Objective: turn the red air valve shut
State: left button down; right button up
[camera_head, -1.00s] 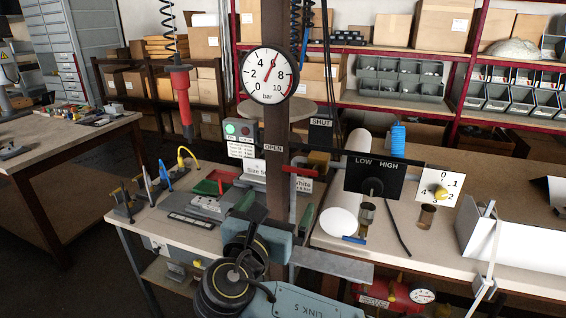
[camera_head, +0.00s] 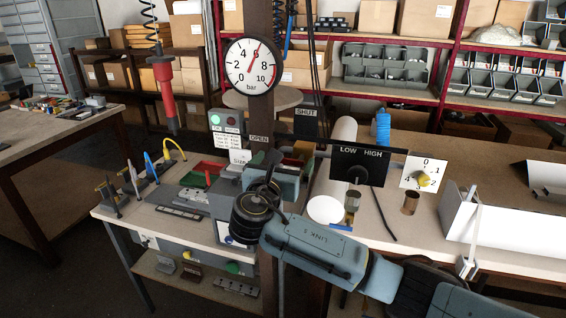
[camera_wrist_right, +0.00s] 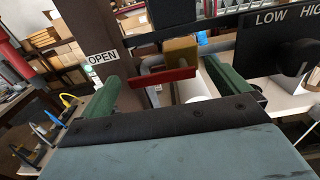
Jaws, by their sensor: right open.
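The red air valve handle (camera_wrist_right: 162,78) lies roughly level across the right wrist view, in front of a brass-coloured valve body (camera_wrist_right: 182,50). Its left end is near the OPEN label (camera_wrist_right: 103,57). My right gripper (camera_wrist_right: 170,91) is open, with one green finger on each side of the handle; I cannot tell whether either touches it. In the head view my right gripper (camera_head: 278,170) is in front of the post, below the SHUT label (camera_head: 306,123), and hides the handle. My left gripper is not in view.
A pressure gauge (camera_head: 250,66) on the post (camera_head: 259,110) reads about 6 bar. A black LOW/HIGH panel (camera_head: 357,165) and a white dial (camera_head: 424,173) stand to the right of the valve. A red tool (camera_head: 165,90) hangs at left. Dark hoses hang behind the post.

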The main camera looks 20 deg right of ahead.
jog(key=c, duration=1.4)
jog(key=shift+o, duration=0.2)
